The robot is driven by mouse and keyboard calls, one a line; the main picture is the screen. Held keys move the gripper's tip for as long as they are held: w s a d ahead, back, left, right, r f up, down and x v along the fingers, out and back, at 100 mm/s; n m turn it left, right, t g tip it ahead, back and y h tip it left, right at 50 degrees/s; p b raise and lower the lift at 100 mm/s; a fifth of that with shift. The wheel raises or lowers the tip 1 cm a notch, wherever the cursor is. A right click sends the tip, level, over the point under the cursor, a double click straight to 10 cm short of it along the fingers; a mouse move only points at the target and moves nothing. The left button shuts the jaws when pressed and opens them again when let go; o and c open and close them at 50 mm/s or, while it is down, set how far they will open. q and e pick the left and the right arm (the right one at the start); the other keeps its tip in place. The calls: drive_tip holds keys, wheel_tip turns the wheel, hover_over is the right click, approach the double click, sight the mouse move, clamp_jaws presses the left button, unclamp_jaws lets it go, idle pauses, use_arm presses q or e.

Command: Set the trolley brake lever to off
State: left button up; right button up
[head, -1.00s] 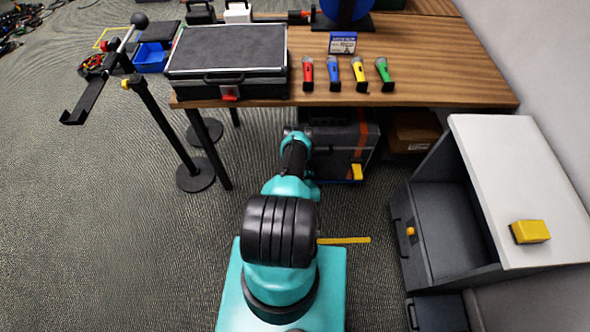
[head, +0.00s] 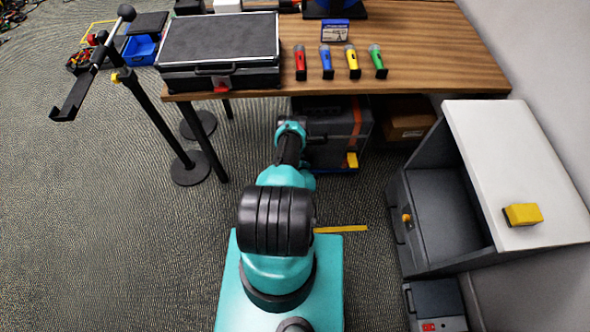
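A dark grey case (head: 330,122) with an orange stripe stands on the floor under the wooden table, on what looks like a low blue trolley (head: 335,170). A small yellow block (head: 352,160) at its front right corner may be the brake lever; its setting is too small to tell. A teal and black arm of mine reaches from the bottom middle toward the case and hides its left part. I cannot make out gripper fingers at its end. No other gripper shows.
The wooden table (head: 440,70) carries a flat black case (head: 218,50) and several coloured microphones. A grey cabinet (head: 515,160) with a yellow block (head: 523,214) on top stands at the right. A black stand (head: 150,110) is at the left.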

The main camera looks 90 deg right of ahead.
drive_tip(key=v, duration=1.7)
